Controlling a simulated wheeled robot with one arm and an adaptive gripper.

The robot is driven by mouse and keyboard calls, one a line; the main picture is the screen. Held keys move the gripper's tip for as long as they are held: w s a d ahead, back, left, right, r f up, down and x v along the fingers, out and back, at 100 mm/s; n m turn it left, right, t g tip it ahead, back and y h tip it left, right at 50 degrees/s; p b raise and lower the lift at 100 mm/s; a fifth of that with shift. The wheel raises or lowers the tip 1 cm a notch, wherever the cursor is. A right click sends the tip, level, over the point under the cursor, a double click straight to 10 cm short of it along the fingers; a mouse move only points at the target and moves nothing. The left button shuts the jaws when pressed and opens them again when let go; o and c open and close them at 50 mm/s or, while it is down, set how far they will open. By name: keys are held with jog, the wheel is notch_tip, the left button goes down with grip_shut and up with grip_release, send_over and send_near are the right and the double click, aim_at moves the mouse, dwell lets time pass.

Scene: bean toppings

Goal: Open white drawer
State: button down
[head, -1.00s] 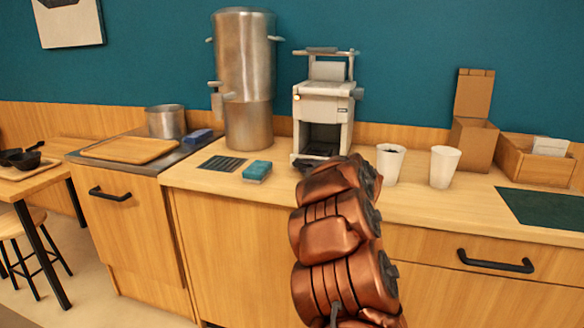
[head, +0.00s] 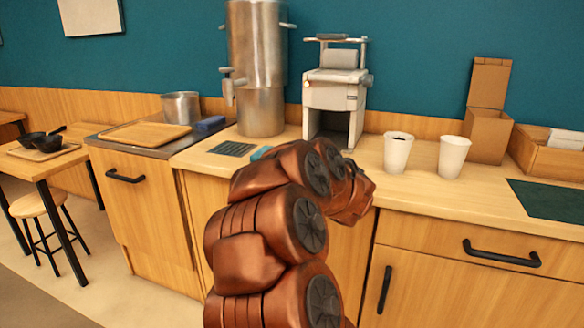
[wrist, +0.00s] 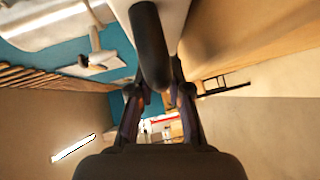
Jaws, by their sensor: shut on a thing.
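My gripper (wrist: 160,98) shows in the wrist view, with a dark finger on each side of a thick black bar handle (wrist: 150,45). It is shut on this handle. Behind the handle is a pale, whitish front (wrist: 178,18), probably the white drawer, cut off by the top edge. I cannot tell how far it stands open. In the head view, my copper-coloured arm hides the gripper and the handle. No white drawer shows there.
The counter has a wooden drawer with a black handle (head: 500,254) at right and a wooden front with a black handle (head: 125,176) at left. On top stand a grey machine (head: 335,90), a metal urn (head: 260,70) and two white cups (head: 453,157). A stool (head: 38,205) stands at left.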

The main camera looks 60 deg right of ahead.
jog(key=shift+a, duration=0.1)
jog(key=c, duration=1.1)
grip_release()
jog(key=shift+s, duration=0.1)
jog(key=v, duration=1.2)
